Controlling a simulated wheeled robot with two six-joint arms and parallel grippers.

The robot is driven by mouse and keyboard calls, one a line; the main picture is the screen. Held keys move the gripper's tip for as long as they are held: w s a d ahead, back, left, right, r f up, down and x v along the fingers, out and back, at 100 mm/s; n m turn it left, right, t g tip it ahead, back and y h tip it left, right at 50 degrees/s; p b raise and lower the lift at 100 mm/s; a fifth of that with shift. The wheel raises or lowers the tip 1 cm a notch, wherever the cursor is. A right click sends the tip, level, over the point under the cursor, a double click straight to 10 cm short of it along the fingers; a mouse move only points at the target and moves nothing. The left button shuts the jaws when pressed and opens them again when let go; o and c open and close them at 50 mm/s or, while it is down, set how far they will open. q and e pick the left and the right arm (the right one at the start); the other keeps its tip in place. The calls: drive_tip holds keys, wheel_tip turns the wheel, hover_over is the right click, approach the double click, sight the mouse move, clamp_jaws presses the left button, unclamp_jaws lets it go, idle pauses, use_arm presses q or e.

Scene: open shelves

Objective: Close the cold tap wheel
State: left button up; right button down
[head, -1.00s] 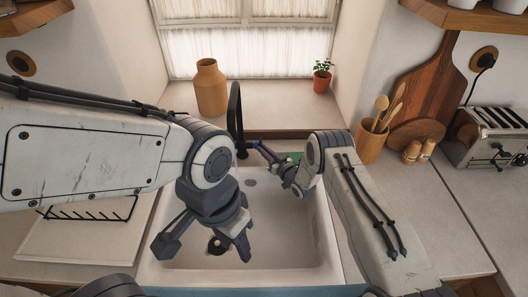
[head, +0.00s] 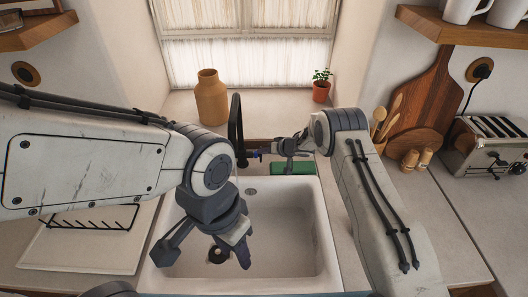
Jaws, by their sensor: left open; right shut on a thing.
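The black tap (head: 236,130) stands behind the sink, with its tall spout in the middle of the view.
A green sponge (head: 293,168) lies at the sink's back edge, below my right gripper. A tan vase (head: 211,98) and a potted plant (head: 321,88) stand on the sill. A drying rack (head: 90,222) is left, a toaster (head: 492,145) far right.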

drive_tip(key=shift+w+r+m+g+b, duration=0.2)
drive_tip(key=shift+w+g, duration=0.15)
drive_tip(key=shift+g, duration=0.2)
drive_tip(key=shift+w+r+m+g+b, duration=0.1)
drive_tip(key=shift+w+m+g+b, duration=0.15)
drive_tip(key=shift+g, duration=0.3)
drive_tip(key=shift+w+r+g, duration=0.1)
drive_tip(key=shift+w+g, duration=0.05)
drive_tip(key=shift+g, duration=0.15)
drive_tip(key=c, duration=0.9)
unclamp_jaws()
drive_tip(key=shift+b+v, duration=1.5)
drive_tip(key=shift+v, duration=3.7)
drive_tip(key=shift+a, duration=0.15)
